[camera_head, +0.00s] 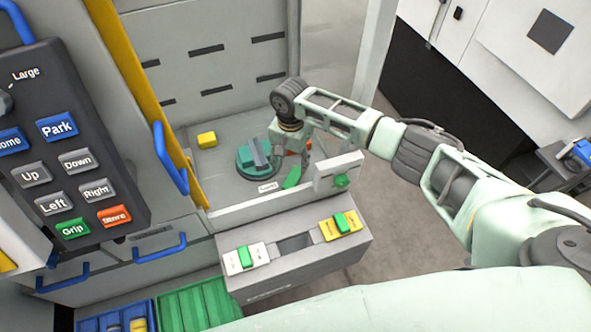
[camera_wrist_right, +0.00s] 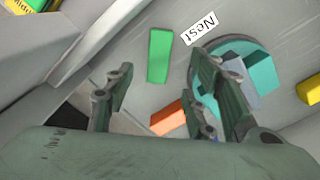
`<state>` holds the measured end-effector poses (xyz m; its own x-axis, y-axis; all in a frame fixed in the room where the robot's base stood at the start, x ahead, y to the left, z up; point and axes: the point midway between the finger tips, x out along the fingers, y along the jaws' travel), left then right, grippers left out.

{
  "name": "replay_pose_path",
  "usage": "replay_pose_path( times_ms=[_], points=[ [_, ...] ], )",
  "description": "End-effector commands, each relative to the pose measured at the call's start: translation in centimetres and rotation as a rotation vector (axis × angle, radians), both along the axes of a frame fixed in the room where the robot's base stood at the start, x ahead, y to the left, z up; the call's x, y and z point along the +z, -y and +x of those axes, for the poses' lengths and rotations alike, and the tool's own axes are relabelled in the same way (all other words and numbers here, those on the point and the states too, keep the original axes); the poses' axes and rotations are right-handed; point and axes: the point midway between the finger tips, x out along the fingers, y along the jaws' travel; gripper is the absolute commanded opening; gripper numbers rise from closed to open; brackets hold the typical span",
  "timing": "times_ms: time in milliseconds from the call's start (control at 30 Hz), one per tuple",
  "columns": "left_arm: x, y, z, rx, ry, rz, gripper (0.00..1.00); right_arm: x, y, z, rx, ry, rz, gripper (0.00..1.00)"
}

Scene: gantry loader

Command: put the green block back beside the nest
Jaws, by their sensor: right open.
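The green block (camera_head: 291,178) lies flat on the grey deck beside the round teal nest (camera_head: 242,164), near the white Nest label (camera_head: 267,187). In the right wrist view the green block (camera_wrist_right: 159,55) shows ahead of the fingers, left of the label (camera_wrist_right: 200,28) and the teal nest (camera_wrist_right: 263,72). A grey-blue piece (camera_head: 259,152) sits on the nest. My right gripper (camera_wrist_right: 160,65) is open and empty, with its fingers apart on either side of the block's line of view. In the head view its fingers are partly hidden. My left gripper is out of view.
A yellow block (camera_head: 207,140) lies at the deck's back left. An orange piece (camera_wrist_right: 168,118) lies near my right fingers. A raised panel with a green button (camera_head: 341,181) borders the deck's right. The front ledge (camera_head: 270,270) carries green pieces on white and yellow labelled plates.

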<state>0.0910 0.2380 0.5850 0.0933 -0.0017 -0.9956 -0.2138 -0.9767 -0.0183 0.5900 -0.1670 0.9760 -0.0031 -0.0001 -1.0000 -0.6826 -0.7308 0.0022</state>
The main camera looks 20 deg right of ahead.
Motion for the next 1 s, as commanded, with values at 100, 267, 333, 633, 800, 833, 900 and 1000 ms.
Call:
replay_pose_path(
  times_ms=[100, 267, 333, 633, 800, 833, 900, 1000],
  points=[
    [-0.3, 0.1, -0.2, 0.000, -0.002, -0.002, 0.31, -1.4, 0.0, 0.2, -0.001, 0.001, -0.002, 0.50],
    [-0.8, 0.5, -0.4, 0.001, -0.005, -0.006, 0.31, -3.1, 0.0, 0.2, -0.001, 0.001, -0.001, 0.50],
    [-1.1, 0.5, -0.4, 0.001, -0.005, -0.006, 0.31, -3.4, 0.0, 0.2, 0.000, 0.002, -0.001, 0.50],
    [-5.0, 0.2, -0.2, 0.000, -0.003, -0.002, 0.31, -6.2, 0.3, 0.5, 0.000, 0.003, -0.003, 0.50],
    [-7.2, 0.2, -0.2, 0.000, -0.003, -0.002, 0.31, -8.0, 0.3, 0.5, 0.000, 0.001, -0.001, 0.50],
    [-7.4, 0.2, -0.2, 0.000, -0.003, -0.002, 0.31, -8.2, 0.3, 0.5, 0.000, 0.002, -0.002, 0.50],
    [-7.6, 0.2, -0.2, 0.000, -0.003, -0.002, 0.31, -8.3, 0.3, 0.5, -0.001, 0.003, -0.001, 0.50],
    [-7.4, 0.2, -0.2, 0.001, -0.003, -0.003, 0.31, -8.2, 0.3, 0.5, -0.001, 0.002, -0.002, 0.50]
  ],
)
